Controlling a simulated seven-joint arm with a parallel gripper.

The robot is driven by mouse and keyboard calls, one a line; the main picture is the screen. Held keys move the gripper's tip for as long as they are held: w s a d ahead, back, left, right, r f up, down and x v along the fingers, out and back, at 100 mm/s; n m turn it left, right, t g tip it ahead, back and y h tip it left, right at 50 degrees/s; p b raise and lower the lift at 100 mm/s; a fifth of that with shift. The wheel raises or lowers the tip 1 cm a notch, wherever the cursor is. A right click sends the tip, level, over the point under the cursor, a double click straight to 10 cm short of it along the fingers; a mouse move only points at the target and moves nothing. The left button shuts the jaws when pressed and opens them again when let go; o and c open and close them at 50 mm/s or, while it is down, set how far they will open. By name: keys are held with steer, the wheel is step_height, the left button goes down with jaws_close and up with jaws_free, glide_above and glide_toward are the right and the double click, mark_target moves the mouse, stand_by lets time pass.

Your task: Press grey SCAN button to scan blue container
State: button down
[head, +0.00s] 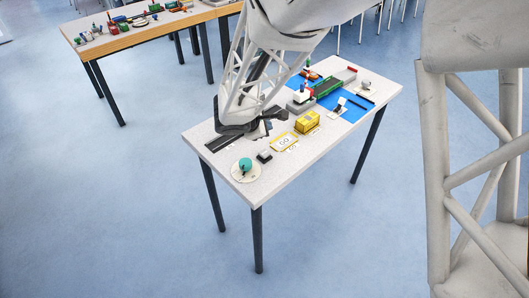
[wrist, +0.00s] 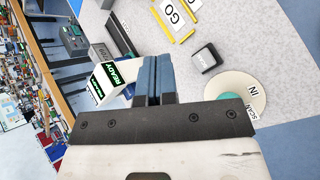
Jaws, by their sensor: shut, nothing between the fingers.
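My gripper (head: 267,133) is over the near left part of the white table, its fingers together. In the wrist view the two blue-grey fingers (wrist: 158,62) lie side by side with nothing between them. A round cream dial (head: 238,174) with a teal knob (head: 245,164) is at the table's near left; in the wrist view it carries the words "IN" and "SCAN". A small dark and grey block (head: 264,156), perhaps the button, sits beside the dial; it also shows in the wrist view (wrist: 206,57), apart from my fingers.
A white box with a green READY sign (wrist: 115,75) stands close beside my fingers. Yellow-edged GO cards (head: 284,142) and a yellow container (head: 307,121) lie to the right. Blue mats (head: 335,111) and a green container model (head: 326,87) are farther right. The table's near edge is clear.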

mark_target(265, 153)
steer(key=shift+f, duration=4.15)
steer(key=shift+f, duration=1)
steer(key=shift+r, duration=0.15)
stand_by(0.4)
steer(key=shift+r, duration=0.8)
steer(key=shift+r, duration=0.1)
steer(key=shift+r, duration=2.45)
